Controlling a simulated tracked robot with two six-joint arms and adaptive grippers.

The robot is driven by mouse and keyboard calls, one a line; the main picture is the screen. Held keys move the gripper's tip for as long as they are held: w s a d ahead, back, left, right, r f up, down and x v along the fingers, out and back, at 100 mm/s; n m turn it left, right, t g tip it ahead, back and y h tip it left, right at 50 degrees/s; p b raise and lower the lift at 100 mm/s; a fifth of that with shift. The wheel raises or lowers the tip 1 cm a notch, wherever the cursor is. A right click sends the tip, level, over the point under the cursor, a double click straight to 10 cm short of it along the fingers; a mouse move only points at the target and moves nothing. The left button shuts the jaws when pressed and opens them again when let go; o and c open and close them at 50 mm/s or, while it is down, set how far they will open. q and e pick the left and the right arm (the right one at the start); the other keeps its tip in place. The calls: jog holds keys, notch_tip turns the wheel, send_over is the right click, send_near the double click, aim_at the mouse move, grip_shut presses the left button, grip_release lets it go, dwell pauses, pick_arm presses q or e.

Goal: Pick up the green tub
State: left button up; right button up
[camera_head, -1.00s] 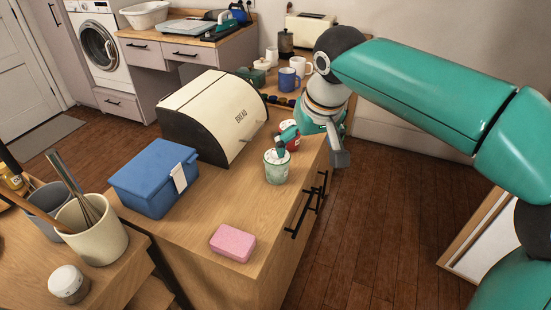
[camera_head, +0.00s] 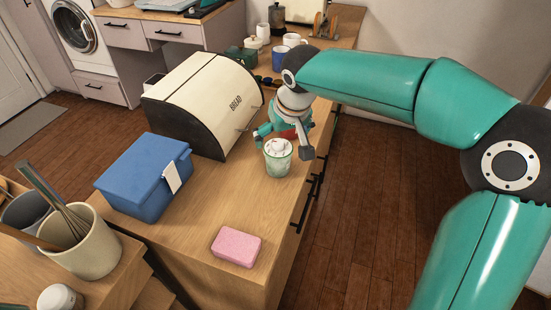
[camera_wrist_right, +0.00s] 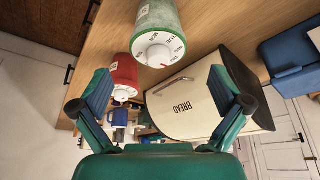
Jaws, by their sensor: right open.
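The green tub (camera_head: 278,160) stands upright on the wooden counter, pale green with a darker rim and a white lid. In the right wrist view the green tub (camera_wrist_right: 158,22) shows its white dial lid with print, beyond the fingers. My right gripper (camera_head: 285,143) is open, just behind the tub in the head view, its fingers apart. In the wrist view both fingers of the right gripper (camera_wrist_right: 160,92) are spread with nothing gripped. A red tub (camera_wrist_right: 125,76) lies nearer the left finger; in the head view it is mostly hidden by the gripper. My left gripper is not in view.
A bread bin (camera_head: 205,100) stands close to the left of the gripper. A blue box (camera_head: 145,178) and a pink block (camera_head: 236,246) are on the same counter. Mugs (camera_head: 282,58) stand behind. Bare counter (camera_head: 215,205) lies in front of the tub.

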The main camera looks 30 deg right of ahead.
aim_at(279, 144)
jog(key=shift+p+x, duration=0.55)
jog(key=shift+x, duration=2.85)
jog(key=shift+d, duration=0.15)
jog(key=c, duration=1.5)
jog(key=shift+r, duration=0.1)
